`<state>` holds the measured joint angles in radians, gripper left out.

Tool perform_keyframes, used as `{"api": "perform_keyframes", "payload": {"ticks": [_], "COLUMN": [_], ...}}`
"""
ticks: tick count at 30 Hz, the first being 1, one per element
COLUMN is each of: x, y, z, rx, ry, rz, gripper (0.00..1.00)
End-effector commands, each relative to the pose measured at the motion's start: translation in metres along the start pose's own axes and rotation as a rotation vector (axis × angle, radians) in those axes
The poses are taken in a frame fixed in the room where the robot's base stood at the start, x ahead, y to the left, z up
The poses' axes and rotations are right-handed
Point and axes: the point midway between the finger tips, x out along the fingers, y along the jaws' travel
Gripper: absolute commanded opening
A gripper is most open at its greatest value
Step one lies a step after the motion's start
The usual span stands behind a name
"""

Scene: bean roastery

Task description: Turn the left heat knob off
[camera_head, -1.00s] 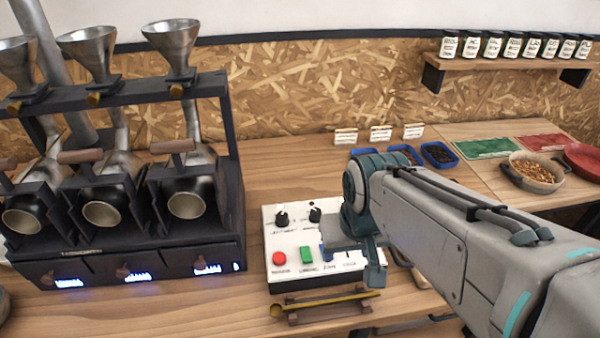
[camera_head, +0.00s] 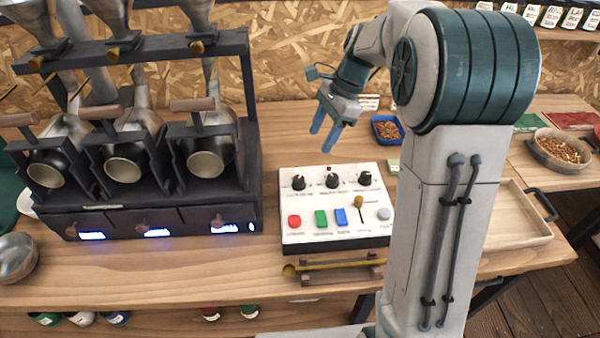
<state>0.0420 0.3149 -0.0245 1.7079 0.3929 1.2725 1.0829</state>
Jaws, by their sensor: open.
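The dark three-drum roaster (camera_head: 258,100) stands on the left of the table. Brown knobs sit along its lower front: the left knob (camera_head: 84,224), the middle knob (camera_head: 141,228) and the right knob (camera_head: 217,221). A blue flame glow shows below each, including the left flame (camera_head: 91,236). My gripper (camera_head: 323,141) is open and empty, its blue fingers pointing down above the back of the white control box (camera_head: 340,222). It is well to the right of the left knob and apart from it.
The control box carries three black knobs, a small lever and coloured buttons. A wooden rack (camera_head: 340,270) with a yellow stick lies before it. A metal bowl (camera_head: 17,258) stands at the far left. The table front below the roaster is clear.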

Motion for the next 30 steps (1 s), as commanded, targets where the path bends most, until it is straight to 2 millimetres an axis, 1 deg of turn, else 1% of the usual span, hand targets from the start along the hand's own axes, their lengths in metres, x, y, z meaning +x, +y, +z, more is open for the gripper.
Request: {"api": "perform_keyframes", "payload": {"ticks": [5, 8, 15, 18, 21, 25, 30], "x": [0.015, 0.033, 0.086, 0.105, 0.120, 0.133, 0.139], "y": [-0.003, -0.002, -0.001, -0.002, -0.002, -0.002, -0.002], "z": [0.000, 0.000, 0.001, 0.001, 0.001, 0.001, 0.001], "rx": [0.015, 0.013, 0.013, 0.011, 0.011, 0.012, 0.011], "ry": [-0.007, -0.007, -0.006, -0.006, -0.006, -0.005, -0.004], "rz": [0.004, 0.007, 0.007, 0.006, 0.005, 0.004, 0.002], "gripper": [0.54, 0.54, 0.54, 0.54, 0.54, 0.54, 0.54]}}
